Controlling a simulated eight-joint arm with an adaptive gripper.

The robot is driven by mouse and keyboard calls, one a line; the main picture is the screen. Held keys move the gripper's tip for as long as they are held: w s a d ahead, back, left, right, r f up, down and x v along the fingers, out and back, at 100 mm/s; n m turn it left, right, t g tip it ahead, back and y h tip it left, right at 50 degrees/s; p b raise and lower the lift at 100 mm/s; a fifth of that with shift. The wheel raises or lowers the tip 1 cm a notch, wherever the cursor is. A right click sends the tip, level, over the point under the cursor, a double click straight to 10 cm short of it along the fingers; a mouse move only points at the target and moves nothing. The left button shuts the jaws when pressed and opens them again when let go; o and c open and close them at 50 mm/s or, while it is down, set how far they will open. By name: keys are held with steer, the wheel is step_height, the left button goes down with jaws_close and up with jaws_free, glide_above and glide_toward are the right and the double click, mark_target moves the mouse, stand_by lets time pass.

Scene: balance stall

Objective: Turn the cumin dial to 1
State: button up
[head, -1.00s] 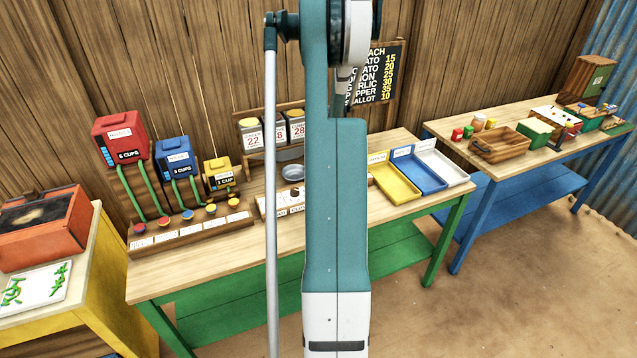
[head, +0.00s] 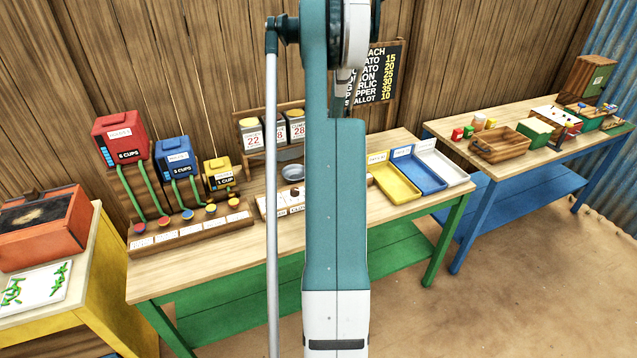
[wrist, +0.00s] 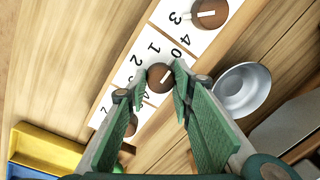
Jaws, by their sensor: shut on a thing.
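In the wrist view my gripper (wrist: 159,79) is shut on a round brown dial (wrist: 158,73), the middle of three in a row. A fingertip lies at each side of it. This dial has a white pointer line, partly close to the right finger. Its white plate (wrist: 147,55) shows numerals, with a 1 and a 2 above and left of the dial; others are partly hidden. I cannot read a cumin name in the wrist view. In the head view the dial board (head: 268,207) is mostly behind my arm, and my gripper is hidden there.
Another brown dial (wrist: 207,13) and a metal bowl (wrist: 243,88) are close by in the wrist view. Yellow (head: 394,184) and blue trays (head: 420,173) lie right of my arm. Dispensers, including a red one (head: 120,140), stand at left. The table front (head: 210,258) is clear.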

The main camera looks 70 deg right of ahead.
steer(key=shift+n+b, duration=0.3)
steer(key=n+b, duration=0.2)
steer(key=n, duration=0.1)
steer(key=shift+f, duration=0.1)
steer(key=n+b, duration=0.2)
steer(key=n, duration=0.3)
steer(key=shift+y, duration=0.4)
steer(key=shift+d, duration=0.1)
steer(key=o, duration=0.9)
steer(key=shift+r, duration=0.2)
steer(key=shift+s+d+r, duration=0.1)
steer(key=shift+r, duration=1.85)
steer(key=shift+s+d+r, duration=0.1)
steer(key=shift+s+r, duration=0.05)
steer(key=shift+r, duration=1.85)
steer(key=shift+s+d+r, duration=0.1)
steer(key=shift+r, duration=1.85)
